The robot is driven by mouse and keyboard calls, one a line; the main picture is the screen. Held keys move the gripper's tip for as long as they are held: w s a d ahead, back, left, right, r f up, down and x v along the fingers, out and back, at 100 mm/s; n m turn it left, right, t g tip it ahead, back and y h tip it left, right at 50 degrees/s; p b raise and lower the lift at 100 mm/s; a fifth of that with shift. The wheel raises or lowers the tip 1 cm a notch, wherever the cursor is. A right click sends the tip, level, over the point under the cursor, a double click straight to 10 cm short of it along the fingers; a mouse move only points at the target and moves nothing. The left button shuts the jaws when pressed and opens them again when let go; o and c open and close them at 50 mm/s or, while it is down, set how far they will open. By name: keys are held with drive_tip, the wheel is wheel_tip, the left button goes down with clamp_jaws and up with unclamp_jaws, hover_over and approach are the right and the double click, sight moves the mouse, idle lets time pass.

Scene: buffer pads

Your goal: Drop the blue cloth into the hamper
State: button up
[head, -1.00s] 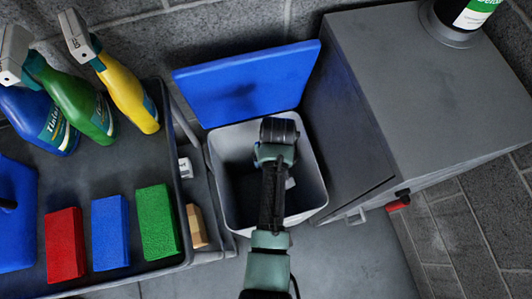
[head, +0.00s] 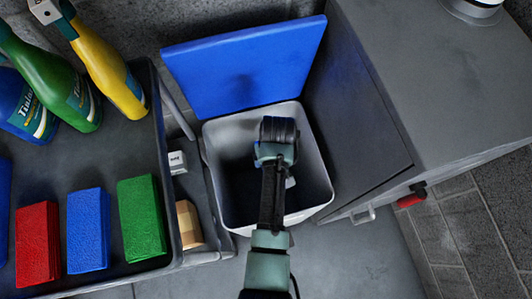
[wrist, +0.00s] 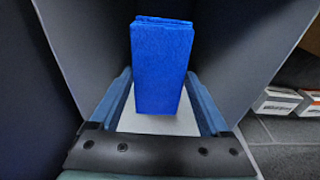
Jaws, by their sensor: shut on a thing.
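The hamper (head: 222,205) is a light grey open bin with its blue lid (head: 245,65) raised at the back. My arm reaches over its mouth in the head view, with the fingers hidden below the wrist. In the wrist view the blue cloth (wrist: 160,60), a folded upright block, is held between the two fingers of my gripper (wrist: 159,75). Grey walls surround the cloth in that view, and a pale surface shows beneath it. I cannot tell how deep the cloth sits in the hamper.
A dark cart at left carries spray bottles (head: 105,65) and a row of red (head: 38,245), blue (head: 88,230) and green (head: 142,218) pads. A lower shelf holds small boxes (head: 188,224). A grey cabinet (head: 430,90) stands close on the hamper's right.

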drive_tip(key=o, duration=1.3)
drive_tip(key=r+p, duration=0.1)
drive_tip(key=r, duration=0.3)
drive_tip(key=s+r+p, duration=0.1)
drive_tip(key=r, duration=0.3)
drive_tip(key=r+p, duration=0.1)
drive_tip(key=r, duration=0.4)
drive_tip(key=shift+s+d, duration=0.2)
drive_tip(key=shift+s, duration=0.05)
